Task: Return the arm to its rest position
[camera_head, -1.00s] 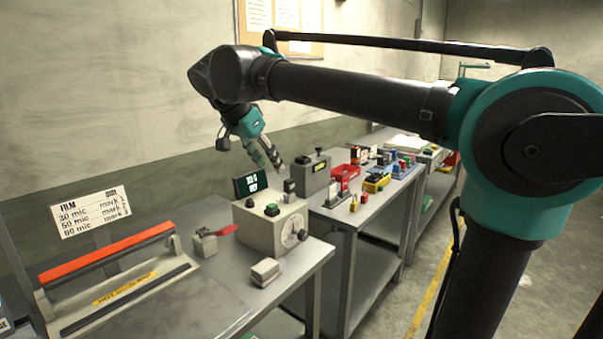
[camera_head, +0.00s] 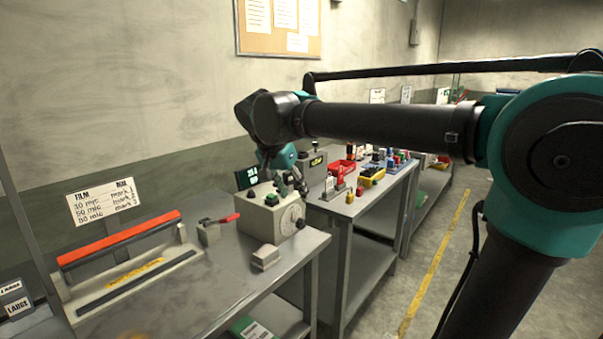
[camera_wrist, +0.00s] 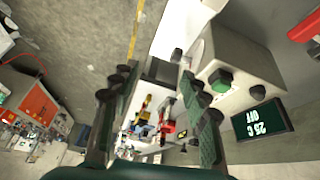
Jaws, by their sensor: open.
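My arm reaches across the head view from the right. My gripper (camera_head: 290,180) hangs at the arm's end, in front of and partly over the beige control box (camera_head: 262,217) with a green button and a dial. In the wrist view my gripper (camera_wrist: 160,105) shows its two dark fingers spread apart with nothing held between them. The box's dark display (camera_wrist: 262,118) reads "25 C OFF" there, upside down, to the right of the fingers. In the head view I cannot tell whether the gripper touches the box.
A sealer with a red-orange bar (camera_head: 120,240) lies on the near bench at left. A small clamp with a red lever (camera_head: 215,228) and a light block (camera_head: 265,257) stand nearby. A second bench holds a red bin (camera_head: 342,168) and several small items. Open floor (camera_head: 445,235) lies right.

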